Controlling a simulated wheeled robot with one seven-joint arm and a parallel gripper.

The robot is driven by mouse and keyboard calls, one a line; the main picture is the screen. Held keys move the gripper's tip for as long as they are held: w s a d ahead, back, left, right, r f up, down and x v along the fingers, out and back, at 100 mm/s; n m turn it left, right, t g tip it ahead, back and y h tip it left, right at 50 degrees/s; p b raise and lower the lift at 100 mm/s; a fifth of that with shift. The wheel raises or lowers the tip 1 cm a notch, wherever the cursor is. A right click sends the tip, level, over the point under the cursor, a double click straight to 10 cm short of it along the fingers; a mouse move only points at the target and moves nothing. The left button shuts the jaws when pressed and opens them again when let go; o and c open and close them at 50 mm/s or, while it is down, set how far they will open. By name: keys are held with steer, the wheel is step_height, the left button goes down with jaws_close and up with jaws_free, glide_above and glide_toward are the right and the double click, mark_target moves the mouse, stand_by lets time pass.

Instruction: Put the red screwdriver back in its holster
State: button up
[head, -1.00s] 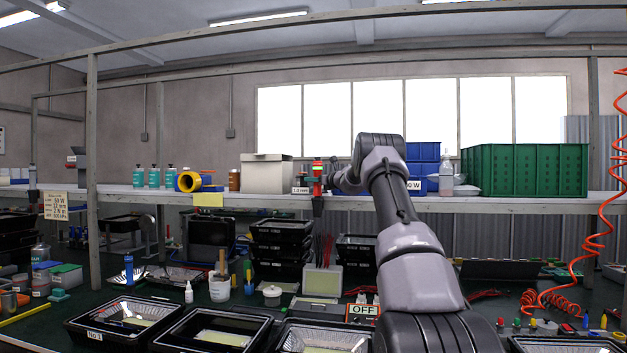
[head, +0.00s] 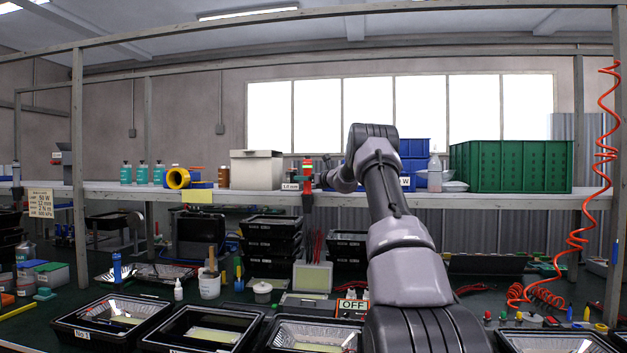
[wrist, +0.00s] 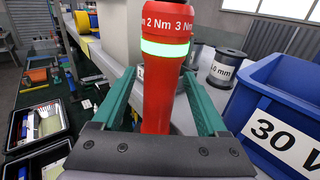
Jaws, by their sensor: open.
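The red screwdriver (wrist: 165,75), with a lit green ring and torque lettering, stands upright between my gripper's (wrist: 158,78) two green fingers in the wrist view. The fingers are open, one on each side of it; I cannot tell whether either touches it. In the head view the screwdriver (head: 306,168) shows at the shelf's front edge, left of my arm's wrist. A dark holster-like piece (head: 307,200) hangs directly below it at that edge. The screwdriver's lower end is hidden in the wrist view, so how deep it sits is unclear.
A blue bin (wrist: 285,110) marked 30 W stands close on the right in the wrist view, with a labelled spool (wrist: 226,68) behind. A pale box (head: 257,170) stands left of the screwdriver on the shelf (head: 480,200). Black housings (head: 110,322) fill the bench below.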

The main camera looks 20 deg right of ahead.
steer(key=v, duration=0.9)
steer(key=shift+s, duration=0.1)
steer(key=s+a+r+n+g+y, duration=0.1)
steer(key=s+a+r+n+g, duration=0.2)
steer(key=s+a+n, duration=0.6)
steer(key=s+a+r+n+g+y, duration=0.1)
steer(key=s+a+r+n+g, duration=0.3)
steer(key=s+a, duration=0.9)
steer(key=s+a+f+n+g+h, duration=0.1)
steer(key=s+f+n, duration=0.3)
steer(key=s, duration=0.6)
steer(key=s+a+f+n+g+h, duration=0.1)
steer(key=s+a+f+n+h, duration=0.1)
steer(key=s+n, duration=0.4)
steer(key=s+a+f+n+h, duration=0.2)
steer(key=s+f+n, duration=0.3)
steer(key=s, duration=1.1)
steer(key=shift+a+f+g, duration=0.35)
steer(key=shift+g, duration=0.05)
